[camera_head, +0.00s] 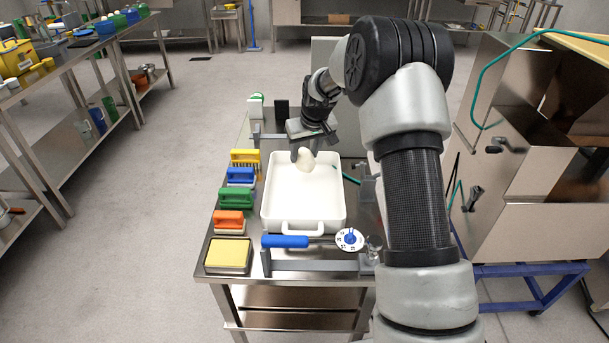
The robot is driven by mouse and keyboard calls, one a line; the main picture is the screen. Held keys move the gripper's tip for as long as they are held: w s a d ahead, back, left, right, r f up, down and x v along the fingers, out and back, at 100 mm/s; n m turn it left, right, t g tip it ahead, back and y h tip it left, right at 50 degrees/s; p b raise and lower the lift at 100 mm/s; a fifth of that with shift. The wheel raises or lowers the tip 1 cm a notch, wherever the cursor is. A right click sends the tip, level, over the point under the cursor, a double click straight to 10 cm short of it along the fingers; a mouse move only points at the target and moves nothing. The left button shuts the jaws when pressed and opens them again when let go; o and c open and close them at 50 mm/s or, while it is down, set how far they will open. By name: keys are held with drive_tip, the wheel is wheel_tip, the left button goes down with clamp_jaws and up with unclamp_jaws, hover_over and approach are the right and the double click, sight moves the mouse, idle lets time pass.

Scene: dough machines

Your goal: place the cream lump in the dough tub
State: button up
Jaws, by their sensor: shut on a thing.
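The cream lump (305,160) is a small pale rounded piece over the far part of a white tub (303,213) on the steel table. My gripper (303,152) comes in from above and behind the lump and is shut on it. The fingertips are small and partly hidden by the lump. I cannot tell whether the lump touches the tub's floor or hangs a little above it. The white tub has a handle at its near end and looks otherwise empty. It is the only tub near my gripper.
Yellow, blue, green and orange brushes (236,197) line the table's left edge, with a yellow sponge-like block (228,254) at the near corner. A blue-handled tool with a dial (287,241) lies in front of the tub. A steel machine (548,170) stands at the right.

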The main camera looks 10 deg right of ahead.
sight(305, 166)
drive_tip(key=shift+f+b, duration=0.35)
drive_tip(key=shift+f, duration=2.25)
drive_tip(key=o, duration=1.2)
drive_tip(key=shift+r, duration=0.1)
